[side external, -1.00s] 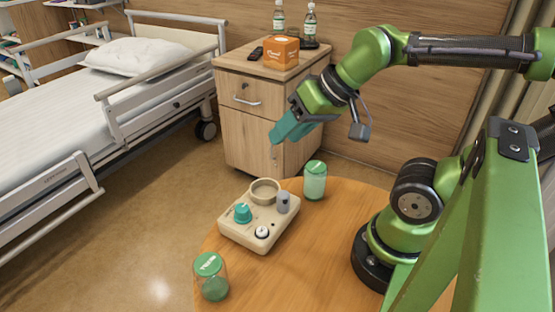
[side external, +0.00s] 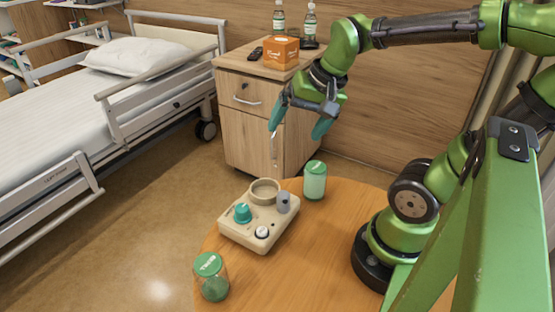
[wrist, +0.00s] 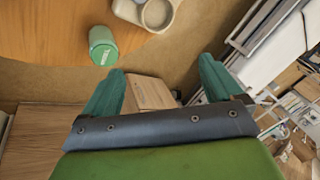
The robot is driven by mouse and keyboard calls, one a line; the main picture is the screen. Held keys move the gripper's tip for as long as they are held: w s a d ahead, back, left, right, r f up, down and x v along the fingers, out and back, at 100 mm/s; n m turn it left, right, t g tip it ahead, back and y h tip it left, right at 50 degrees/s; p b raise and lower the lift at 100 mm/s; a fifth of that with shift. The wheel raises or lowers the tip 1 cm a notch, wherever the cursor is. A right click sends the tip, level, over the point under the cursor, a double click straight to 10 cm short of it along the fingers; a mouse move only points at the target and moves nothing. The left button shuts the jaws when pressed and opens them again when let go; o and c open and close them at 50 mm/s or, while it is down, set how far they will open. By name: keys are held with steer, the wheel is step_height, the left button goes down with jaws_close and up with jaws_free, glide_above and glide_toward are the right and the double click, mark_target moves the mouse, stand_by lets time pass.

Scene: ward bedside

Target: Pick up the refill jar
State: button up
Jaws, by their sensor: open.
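Two clear jars with green lids stand upright on the round wooden table. One jar (side external: 315,182), nearly full of pale green, is at the back beside the beige device; the other jar (side external: 211,279), with a low darker green fill, is at the front left. I cannot read their labels, so I cannot tell which is the refill jar. The wrist view shows one jar (wrist: 102,46) near the device. My gripper (side external: 298,124) is open and empty, its teal fingers pointing down, above and slightly left of the back jar and apart from it.
The beige device (side external: 245,237) has an empty round holder (side external: 265,191), a teal knob, a grey peg and a white button. A bedside cabinet (side external: 248,135) stands close behind my gripper, holding an orange box (side external: 281,51) and bottles.

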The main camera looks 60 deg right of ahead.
mark_target(317, 166)
steer(key=s+d+f+m+g, duration=0.2)
steer(key=d+m+g, duration=0.4)
steer(key=m, duration=1.5)
steer(key=shift+t+h, duration=0.3)
steer(key=shift+t, duration=0.3)
steer(key=f, duration=0.3)
steer(key=d+f, duration=0.1)
steer(key=f, duration=0.6)
steer(key=shift+s+d+f, duration=0.2)
steer(key=shift+f, duration=0.05)
steer(key=shift+w+f, duration=0.15)
steer(key=shift+f, duration=1.2)
steer(key=shift+w+f, duration=0.1)
steer(key=shift+f, duration=1.25)
steer(key=shift+a, duration=0.1)
steer(key=shift+c, duration=0.4)
steer(key=c, duration=1.2)
